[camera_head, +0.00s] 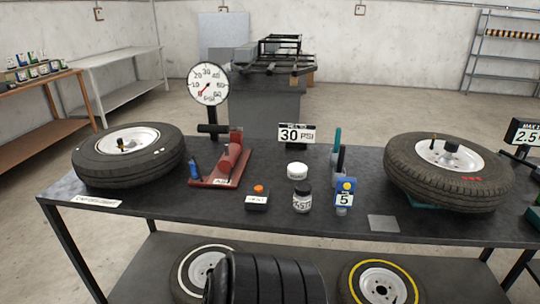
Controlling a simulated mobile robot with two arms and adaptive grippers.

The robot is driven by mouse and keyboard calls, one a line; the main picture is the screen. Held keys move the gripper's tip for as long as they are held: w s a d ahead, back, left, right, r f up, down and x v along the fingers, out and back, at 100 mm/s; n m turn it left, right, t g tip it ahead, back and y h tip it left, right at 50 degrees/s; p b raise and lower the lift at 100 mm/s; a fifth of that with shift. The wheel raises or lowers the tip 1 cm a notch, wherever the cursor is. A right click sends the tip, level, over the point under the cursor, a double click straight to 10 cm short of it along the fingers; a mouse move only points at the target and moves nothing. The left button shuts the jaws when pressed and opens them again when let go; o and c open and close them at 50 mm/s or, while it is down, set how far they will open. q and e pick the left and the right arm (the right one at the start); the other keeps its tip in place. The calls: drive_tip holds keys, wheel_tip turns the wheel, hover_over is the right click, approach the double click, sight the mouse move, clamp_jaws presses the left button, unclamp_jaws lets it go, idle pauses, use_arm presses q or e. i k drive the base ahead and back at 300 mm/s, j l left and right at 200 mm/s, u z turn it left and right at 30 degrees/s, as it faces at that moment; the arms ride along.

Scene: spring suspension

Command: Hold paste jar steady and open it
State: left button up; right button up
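The paste jar (302,199) stands upright near the front middle of the dark table. It is small, with a dark upper part and a pale label whose lettering is blurred. A low white round item (297,171) sits just behind it; I cannot tell whether it is a lid or a separate container. Neither of my grippers is in view, and nothing is touching the jar.
Bare tabletop lies left of the box.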

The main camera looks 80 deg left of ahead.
sight(302, 204)
drive_tip(key=u, duration=2.95)
